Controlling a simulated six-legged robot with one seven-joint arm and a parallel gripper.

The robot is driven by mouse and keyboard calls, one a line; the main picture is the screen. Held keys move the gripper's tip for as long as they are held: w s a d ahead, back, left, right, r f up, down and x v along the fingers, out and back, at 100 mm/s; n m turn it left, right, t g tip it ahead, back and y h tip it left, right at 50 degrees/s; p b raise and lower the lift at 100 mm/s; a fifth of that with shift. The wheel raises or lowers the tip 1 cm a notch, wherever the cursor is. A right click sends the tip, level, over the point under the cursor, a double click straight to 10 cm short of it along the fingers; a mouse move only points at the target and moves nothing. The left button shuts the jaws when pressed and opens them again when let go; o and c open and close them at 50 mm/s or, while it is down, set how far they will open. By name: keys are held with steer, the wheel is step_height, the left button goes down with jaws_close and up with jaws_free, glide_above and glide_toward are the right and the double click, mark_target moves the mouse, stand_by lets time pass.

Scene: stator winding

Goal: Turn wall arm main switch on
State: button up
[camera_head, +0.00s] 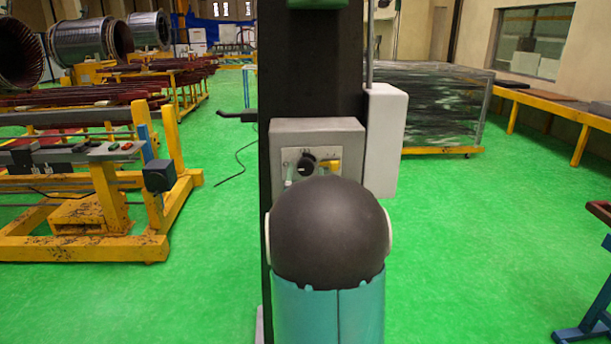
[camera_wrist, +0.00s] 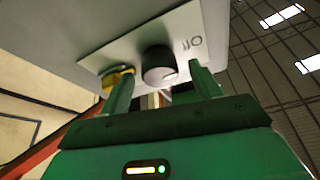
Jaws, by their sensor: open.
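The wall switch box (camera_head: 318,132) is grey and mounted on a dark column, with a light plate on its front. The plate carries a round black knob (camera_head: 306,164) and a yellow part (camera_head: 329,166) to its right. In the wrist view the black knob (camera_wrist: 159,66) shows between the fingers of my green gripper (camera_wrist: 160,77), which is open. Gaps show on both sides of the knob. The yellow part (camera_wrist: 118,78) is beside the left finger, partly hidden by it; I cannot tell whether they touch. In the head view my arm hides most of the gripper.
The dark column (camera_head: 312,70) stands right behind the box. A white cabinet (camera_head: 385,140) stands to its right. Yellow frames (camera_head: 105,195) stand on the left, a blue-legged stand (camera_head: 597,310) at the right edge. Green floor lies open between them.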

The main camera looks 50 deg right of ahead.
steer(key=c, duration=1)
steer(key=shift+o, duration=0.2)
steer(key=shift+m, duration=0.4)
steer(key=m+g, duration=0.1)
steer(key=m, duration=0.2)
steer(key=m+g+h, duration=0.1)
steer(key=m+g, duration=0.1)
steer(key=m, duration=0.1)
steer(key=shift+w+a+r, duration=0.1)
steer(key=shift+w+a, duration=0.05)
steer(key=m+g, duration=0.1)
steer(key=m, duration=0.1)
steer(key=m+g, duration=0.1)
steer(key=m, duration=0.2)
steer(key=shift+w+r+m+g, duration=0.1)
steer(key=shift+r+m+g, duration=0.05)
steer(key=shift+m+g, duration=0.15)
steer(key=m, duration=0.2)
steer(key=m+g+y, duration=0.1)
steer(key=m, duration=0.1)
steer(key=shift+a+r+m+g+y, duration=0.1)
steer(key=shift+r+m+g+y, duration=0.1)
steer(key=shift+m+g+y, duration=0.15)
steer(key=shift+r+m+y, duration=0.1)
steer(key=shift+m+y, duration=0.65)
steer(key=shift+m, duration=1.1)
